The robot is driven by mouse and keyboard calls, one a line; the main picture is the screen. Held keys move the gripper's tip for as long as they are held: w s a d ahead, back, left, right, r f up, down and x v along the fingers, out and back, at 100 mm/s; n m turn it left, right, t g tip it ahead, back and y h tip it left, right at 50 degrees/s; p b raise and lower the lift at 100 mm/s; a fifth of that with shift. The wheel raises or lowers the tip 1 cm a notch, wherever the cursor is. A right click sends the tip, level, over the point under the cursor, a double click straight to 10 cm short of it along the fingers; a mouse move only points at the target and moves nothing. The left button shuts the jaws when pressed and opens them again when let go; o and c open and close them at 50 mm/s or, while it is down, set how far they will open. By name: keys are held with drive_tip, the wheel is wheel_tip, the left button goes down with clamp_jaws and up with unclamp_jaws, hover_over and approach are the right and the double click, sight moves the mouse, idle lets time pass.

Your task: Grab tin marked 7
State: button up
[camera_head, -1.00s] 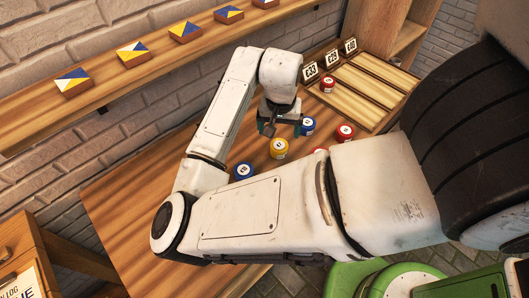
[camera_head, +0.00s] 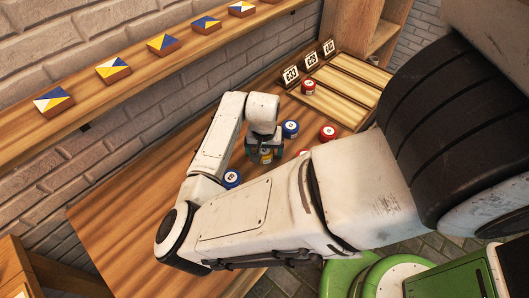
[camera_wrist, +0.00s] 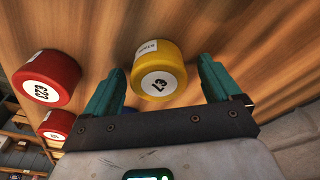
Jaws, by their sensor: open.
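A yellow tin (camera_wrist: 160,62) with a white label stands on the wooden table in the wrist view; its tilted marking seems to include a 7. In the head view the tin (camera_head: 266,160) is mostly hidden behind my gripper (camera_head: 262,149). In the wrist view my gripper (camera_wrist: 162,75) is open, with one teal finger on each side of the tin and visible gaps to both. Nothing is held.
Red tins (camera_wrist: 47,78) stand left of my gripper in the wrist view. Blue tins (camera_head: 290,129) (camera_head: 232,178) and a red tin (camera_head: 329,133) stand nearby on the table (camera_head: 130,225). A slatted rack (camera_head: 345,92) with number cards and a red tin (camera_head: 308,87) is at the back right.

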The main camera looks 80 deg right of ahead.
drive_tip(key=c, duration=1.2)
